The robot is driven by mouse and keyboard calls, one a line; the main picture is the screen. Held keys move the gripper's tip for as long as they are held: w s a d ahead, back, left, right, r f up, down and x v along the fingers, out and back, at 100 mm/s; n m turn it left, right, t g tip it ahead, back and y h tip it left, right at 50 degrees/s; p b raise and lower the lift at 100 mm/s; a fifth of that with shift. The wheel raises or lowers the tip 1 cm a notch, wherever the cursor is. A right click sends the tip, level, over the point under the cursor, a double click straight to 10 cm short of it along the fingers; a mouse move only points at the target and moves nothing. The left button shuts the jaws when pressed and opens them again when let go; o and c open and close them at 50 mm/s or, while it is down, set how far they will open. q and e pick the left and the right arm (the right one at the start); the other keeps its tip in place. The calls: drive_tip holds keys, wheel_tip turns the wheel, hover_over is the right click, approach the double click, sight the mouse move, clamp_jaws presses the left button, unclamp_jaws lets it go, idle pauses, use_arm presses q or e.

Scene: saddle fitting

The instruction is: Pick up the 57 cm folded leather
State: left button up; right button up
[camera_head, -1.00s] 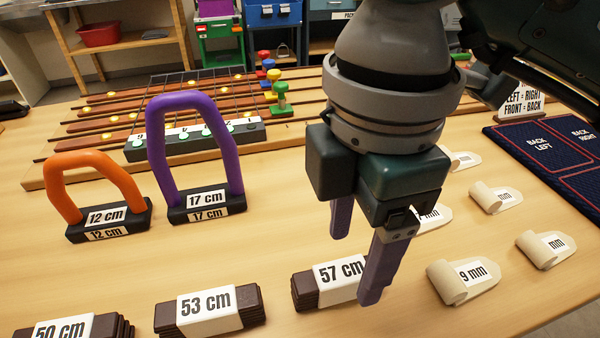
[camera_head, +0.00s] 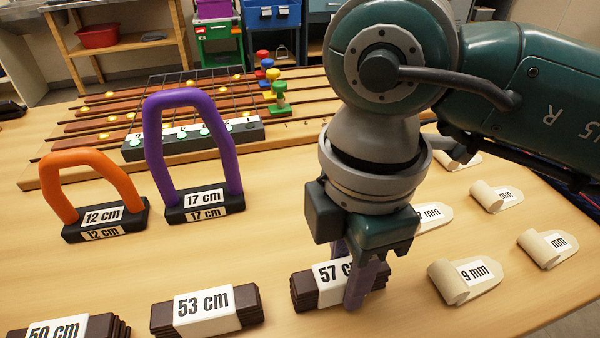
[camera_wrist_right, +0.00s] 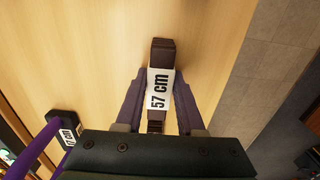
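The 57 cm folded leather (camera_head: 308,290) is a dark brown stack with a white "57 cm" band, lying on the table at the front middle. In the right wrist view it (camera_wrist_right: 161,52) lies lengthwise between the two purple fingers. My right gripper (camera_head: 350,278) is low over it, pointing down, one finger on the near side and one on the far side. In the right wrist view my right gripper (camera_wrist_right: 160,80) is open around the leather, with narrow gaps; contact is not clear. The near finger and palm hide part of the stack. My left gripper is not in view.
The 53 cm leather (camera_head: 243,302) and 50 cm leather (camera_head: 105,327) lie to the left. An orange 12 cm arch (camera_head: 93,160) and a purple 17 cm arch (camera_head: 187,98) stand behind. Several cream tabs, including the 9 mm one (camera_head: 447,283), lie to the right.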

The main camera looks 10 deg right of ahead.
clamp_jaws()
drive_tip(key=shift+r, duration=0.1)
idle(0.3)
